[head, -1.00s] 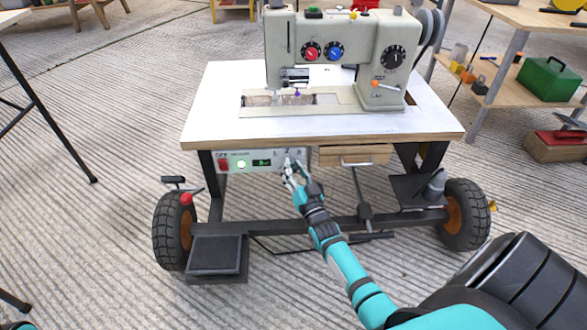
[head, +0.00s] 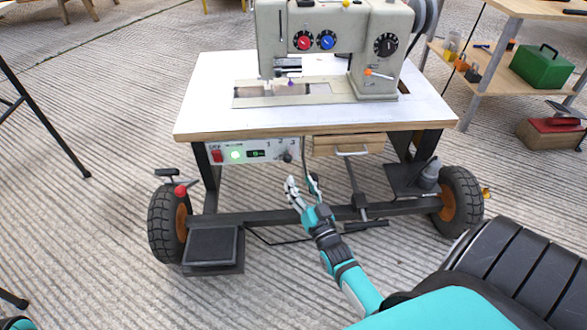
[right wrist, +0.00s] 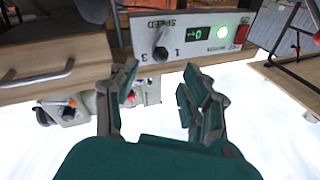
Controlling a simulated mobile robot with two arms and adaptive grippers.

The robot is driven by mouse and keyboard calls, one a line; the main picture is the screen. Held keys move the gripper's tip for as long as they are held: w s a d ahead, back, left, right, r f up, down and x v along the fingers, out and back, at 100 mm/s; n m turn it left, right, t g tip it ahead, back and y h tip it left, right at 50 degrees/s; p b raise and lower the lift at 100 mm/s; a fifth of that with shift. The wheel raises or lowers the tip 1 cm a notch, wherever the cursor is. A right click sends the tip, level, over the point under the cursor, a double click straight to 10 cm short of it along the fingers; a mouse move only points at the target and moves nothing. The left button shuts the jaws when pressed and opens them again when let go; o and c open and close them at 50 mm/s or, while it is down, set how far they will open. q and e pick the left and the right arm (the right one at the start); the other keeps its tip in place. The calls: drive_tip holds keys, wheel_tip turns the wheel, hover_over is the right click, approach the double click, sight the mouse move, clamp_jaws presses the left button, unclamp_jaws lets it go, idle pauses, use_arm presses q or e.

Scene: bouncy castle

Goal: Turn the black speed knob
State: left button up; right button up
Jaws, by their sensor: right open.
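The black speed knob (head: 288,156) is at the right end of the white control panel (head: 225,153) under the table's front edge. In the right wrist view the panel (right wrist: 215,38) appears upside down, and the knob (right wrist: 160,51) sits below the word SPEED, between the marks 1 and 3. My right gripper (head: 302,181) is open and empty, just below and in front of the knob, apart from it. In the right wrist view its two fingers (right wrist: 160,82) are spread, with the knob beyond the gap.
A red switch (head: 216,156), a lit green button (head: 236,155) and a display (head: 256,153) share the panel. A wooden drawer (head: 348,144) with a metal handle is directly right of the knob. The sewing machine (head: 340,60) stands on the table (head: 220,110). A foot pedal (head: 212,246) lies below.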

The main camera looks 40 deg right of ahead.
drive_tip(key=v, duration=0.2)
drive_tip(key=shift+s, duration=0.25)
drive_tip(key=shift+a, duration=0.1)
